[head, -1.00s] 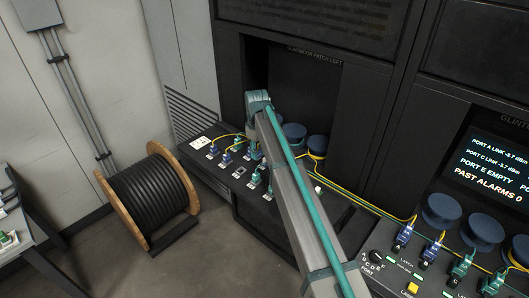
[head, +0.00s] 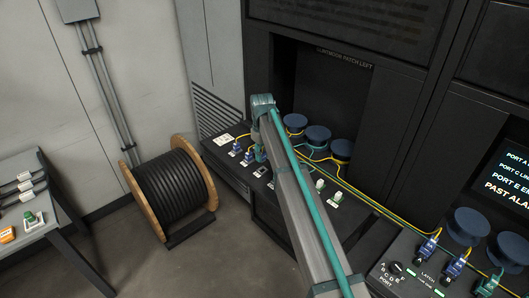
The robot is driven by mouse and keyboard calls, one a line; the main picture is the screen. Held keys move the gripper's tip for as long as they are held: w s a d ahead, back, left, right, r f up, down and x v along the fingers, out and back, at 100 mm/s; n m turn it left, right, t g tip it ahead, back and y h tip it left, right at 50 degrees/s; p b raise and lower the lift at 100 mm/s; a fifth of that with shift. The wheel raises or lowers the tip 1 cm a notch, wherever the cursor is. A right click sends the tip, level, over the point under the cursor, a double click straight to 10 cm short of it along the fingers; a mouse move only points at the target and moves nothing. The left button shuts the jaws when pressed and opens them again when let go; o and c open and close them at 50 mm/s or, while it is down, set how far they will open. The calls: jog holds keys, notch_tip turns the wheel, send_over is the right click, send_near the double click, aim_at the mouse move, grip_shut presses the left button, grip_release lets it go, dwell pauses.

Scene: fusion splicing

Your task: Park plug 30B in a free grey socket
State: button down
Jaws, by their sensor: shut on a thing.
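My arm reaches over the sloped patch panel, and its teal wrist covers part of it. My gripper (head: 259,141) is low at the panel, mostly hidden behind the wrist. It is shut on a plug, which looks teal-green (head: 260,154); its label is too small to read, so I cannot tell if it is 30B. I cannot tell whether the plug is seated or above the panel. Two blue plugs (head: 236,148) stand just left of it. An empty-looking grey socket (head: 260,172) shows in front. Pale green-white plugs (head: 320,185) stand to the right of my arm.
Blue round spools (head: 317,135) with yellow and teal cables stand behind the plugs. Cables run right along the panel edge to a second console (head: 405,270) with more plugs. A cable drum (head: 172,190) stands on the floor, left, and a grey bench (head: 45,205) at far left.

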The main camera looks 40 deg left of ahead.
jog(key=shift+f+b, duration=0.6)
jog(key=shift+f, duration=1.55)
jog(key=shift+f, duration=0.55)
dwell(0.4)
jog(key=c, duration=0.8)
grip_release()
notch_tip(320, 180, up, 12)
jog(key=shift+r, duration=0.1)
